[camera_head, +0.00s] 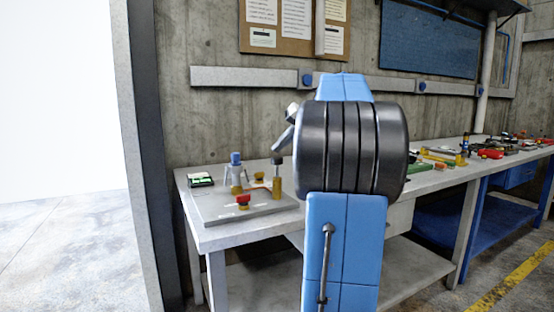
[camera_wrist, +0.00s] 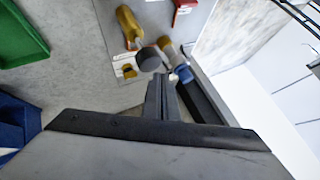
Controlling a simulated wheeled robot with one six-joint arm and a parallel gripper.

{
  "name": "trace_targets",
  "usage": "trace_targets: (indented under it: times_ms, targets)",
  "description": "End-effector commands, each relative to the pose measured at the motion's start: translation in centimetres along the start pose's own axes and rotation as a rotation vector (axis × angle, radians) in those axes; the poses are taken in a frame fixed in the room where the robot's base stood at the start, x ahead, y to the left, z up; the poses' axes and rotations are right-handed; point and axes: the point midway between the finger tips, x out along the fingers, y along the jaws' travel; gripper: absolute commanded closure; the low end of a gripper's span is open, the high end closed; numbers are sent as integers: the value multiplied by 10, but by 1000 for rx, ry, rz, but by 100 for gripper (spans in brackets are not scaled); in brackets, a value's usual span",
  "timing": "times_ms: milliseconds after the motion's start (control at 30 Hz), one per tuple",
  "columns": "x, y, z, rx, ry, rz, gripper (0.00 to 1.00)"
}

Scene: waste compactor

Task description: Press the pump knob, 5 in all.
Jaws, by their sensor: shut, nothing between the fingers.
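A dark round knob (camera_head: 277,160) tops a short brass-yellow cylinder on a grey base plate (camera_head: 215,212) at the left of the workbench; it looks like the pump knob, though no readable label confirms it. The same dark knob (camera_wrist: 148,60) shows from above in the wrist view. My gripper (camera_head: 277,148) is shut and empty, its tips pointing down close to this knob. In the wrist view my gripper (camera_wrist: 161,80) appears just beside the knob's edge; I cannot tell whether they touch.
A blue-topped fitting (camera_head: 236,158) stands left of the knob, and a red-topped piece (camera_head: 243,199) sits nearer the plate's front. Several tools (camera_head: 490,150) lie along the bench at right. A wall stands behind.

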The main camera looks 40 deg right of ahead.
Motion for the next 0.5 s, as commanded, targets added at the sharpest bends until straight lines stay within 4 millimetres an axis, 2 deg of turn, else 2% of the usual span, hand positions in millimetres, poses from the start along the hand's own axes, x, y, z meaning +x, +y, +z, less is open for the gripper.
trace_targets:
  times_ms: [500]
  targets:
    - [4, 3, 3, 1, 0, 0, 100]
